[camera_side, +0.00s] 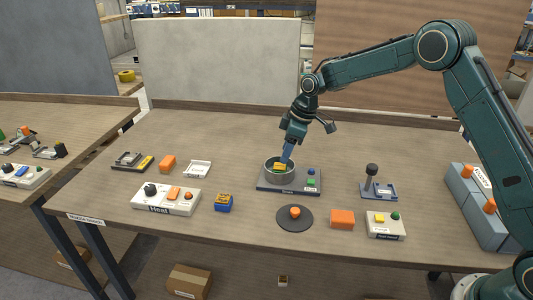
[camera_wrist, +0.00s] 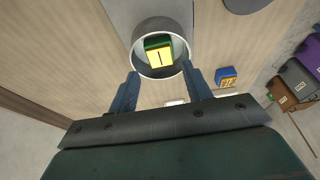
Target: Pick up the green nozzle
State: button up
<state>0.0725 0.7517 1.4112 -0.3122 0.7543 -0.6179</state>
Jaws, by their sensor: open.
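A green block with a yellow face and a dark mark, which seems to be the green nozzle (camera_wrist: 158,50), sits inside a round grey cup (camera_wrist: 178,70). In the side view, the nozzle (camera_side: 280,167) shows as a small yellow and green patch inside the cup (camera_side: 279,178), partly hidden by the rim and my gripper. My gripper (camera_side: 286,159) points down at the cup's opening. In the wrist view, my gripper (camera_wrist: 160,72) is open, with its blue fingers apart and nothing between them; the nozzle appears beyond the fingertips. I cannot tell the exact gap.
The cup stands on a dark base plate (camera_side: 300,187) with green and blue buttons. A dark disc with an orange knob (camera_side: 295,212), a blue and yellow block (camera_side: 223,203) and a Heat box (camera_side: 165,199) stand nearby. A small black-knobbed press (camera_side: 378,186) stands right.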

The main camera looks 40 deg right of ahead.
aim_at(279, 165)
jog(key=shift+f, duration=0.1)
jog(key=shift+x, duration=2.55)
jog(key=c, duration=0.8)
jog(key=shift+r, duration=0.25)
notch_tip(279, 165, up, 20)
jog(key=shift+f, duration=0.15)
